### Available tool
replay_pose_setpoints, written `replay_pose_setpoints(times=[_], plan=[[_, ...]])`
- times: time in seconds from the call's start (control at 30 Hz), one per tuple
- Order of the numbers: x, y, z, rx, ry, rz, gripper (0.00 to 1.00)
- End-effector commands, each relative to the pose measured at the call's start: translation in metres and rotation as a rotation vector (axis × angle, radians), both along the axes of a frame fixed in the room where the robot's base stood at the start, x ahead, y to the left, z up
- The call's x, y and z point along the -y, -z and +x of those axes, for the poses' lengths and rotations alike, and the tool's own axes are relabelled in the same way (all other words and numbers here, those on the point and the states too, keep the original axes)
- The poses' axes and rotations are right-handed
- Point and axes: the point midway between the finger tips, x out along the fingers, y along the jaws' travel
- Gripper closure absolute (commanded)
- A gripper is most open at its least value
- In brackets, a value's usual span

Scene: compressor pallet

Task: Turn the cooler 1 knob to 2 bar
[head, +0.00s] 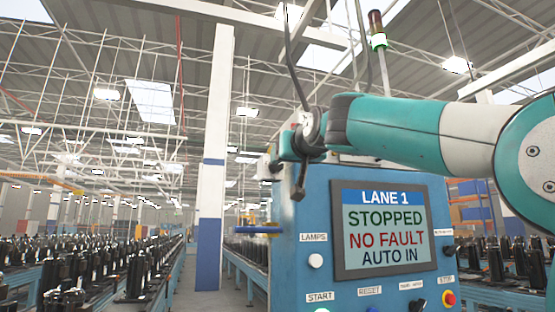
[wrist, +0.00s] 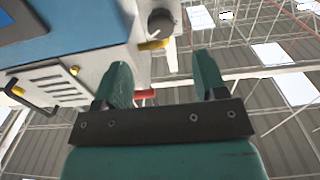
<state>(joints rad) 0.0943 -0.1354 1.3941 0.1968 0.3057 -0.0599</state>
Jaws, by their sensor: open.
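A dark round knob (wrist: 160,22) sits on a pale grey housing at the top of the wrist view, with a short yellow part (wrist: 154,45) just below it. It may be the cooler 1 knob; no label or scale on it is readable. My gripper (wrist: 163,64) is open, its two teal fingers apart with nothing between them. The knob lies beyond the fingertips and apart from them. In the head view my gripper (head: 288,165) is at the upper left edge of the blue cabinet, and the knob cannot be made out there.
The blue cabinet (head: 285,245) carries a screen (head: 382,232) reading LANE 1, STOPPED, NO FAULT, AUTO IN, with buttons below. Lines of black compressors (head: 140,262) stand at left.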

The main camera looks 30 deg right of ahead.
Motion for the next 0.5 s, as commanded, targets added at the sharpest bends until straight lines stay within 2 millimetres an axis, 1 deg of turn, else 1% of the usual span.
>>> replay_pose_setpoints(times=[0.03, 0.2, 0.4, 0.5], plan=[[0.004, -0.005, 0.013, -0.005, 0.001, 0.000, 0.35], [0.015, -0.004, 0.050, -0.006, 0.000, 0.001, 0.35], [0.023, -0.004, 0.082, -0.003, -0.002, 0.001, 0.35], [0.026, -0.003, 0.092, -0.001, -0.002, 0.000, 0.35]])
